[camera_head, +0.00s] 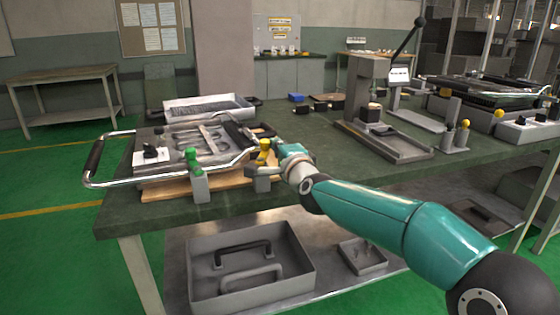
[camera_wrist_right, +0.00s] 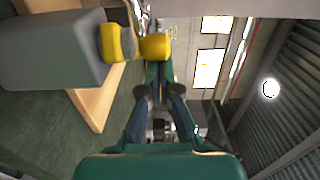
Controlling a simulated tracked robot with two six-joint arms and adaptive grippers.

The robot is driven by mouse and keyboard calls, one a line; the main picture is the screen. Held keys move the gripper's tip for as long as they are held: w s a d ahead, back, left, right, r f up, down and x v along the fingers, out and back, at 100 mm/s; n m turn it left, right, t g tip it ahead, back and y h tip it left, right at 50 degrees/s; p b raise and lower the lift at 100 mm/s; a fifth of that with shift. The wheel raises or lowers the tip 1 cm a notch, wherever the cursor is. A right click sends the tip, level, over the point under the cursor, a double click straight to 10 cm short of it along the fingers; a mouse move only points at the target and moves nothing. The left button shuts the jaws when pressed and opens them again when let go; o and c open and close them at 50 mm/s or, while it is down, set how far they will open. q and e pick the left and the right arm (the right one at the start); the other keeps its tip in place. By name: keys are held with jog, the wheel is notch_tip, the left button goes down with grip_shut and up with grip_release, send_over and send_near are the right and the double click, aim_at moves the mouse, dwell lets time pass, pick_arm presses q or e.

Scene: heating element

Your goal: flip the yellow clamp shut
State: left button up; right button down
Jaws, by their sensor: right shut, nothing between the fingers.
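The yellow clamp (camera_head: 264,150) stands at the right front corner of the metal fixture on the green-topped workbench, its yellow handle at the top. In the right wrist view the yellow clamp (camera_wrist_right: 122,43) shows at upper left on a grey block (camera_wrist_right: 50,50). My right gripper (camera_head: 262,172) is beside the clamp, close to its right side; whether they touch I cannot tell. In the right wrist view its fingertips (camera_wrist_right: 157,92) are near each other with nothing between them. My left gripper is not in view.
A green clamp (camera_head: 194,160) stands left of the yellow one. The fixture has a long bent handle (camera_head: 95,160) at its left. A grey tray (camera_head: 208,107) sits behind, and a lever press (camera_head: 372,95) stands to the right. An open box (camera_head: 305,270) is on the lower shelf.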

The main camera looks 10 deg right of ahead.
jog(key=shift+w+a, duration=0.7)
jog(key=shift+w, duration=0.05)
dwell(1.5)
jog(key=shift+s+d+f, duration=0.1)
jog(key=shift+d+f, duration=0.05)
jog(key=shift+d, duration=0.1)
jog(key=s+d+b, duration=0.1)
jog(key=d+b, duration=0.2)
jog(key=s+d+b, duration=0.2)
jog(key=d+b, duration=0.1)
jog(key=d, duration=0.1)
jog(key=s+d+b, duration=0.2)
jog(key=d+b, duration=0.1)
jog(key=b, duration=0.1)
jog(key=shift+s+d+f, duration=0.2)
jog(key=shift+s+f, duration=0.05)
jog(key=shift+f, duration=0.05)
jog(key=shift+s+d+r+b, duration=0.2)
jog(key=shift+d+b, duration=0.15)
jog(key=shift+b, duration=0.05)
jog(key=shift+s+d+r+b, duration=0.15)
jog(key=shift+s+d+b, duration=0.05)
jog(key=shift+d+b, duration=0.2)
jog(key=shift+a, duration=0.1)
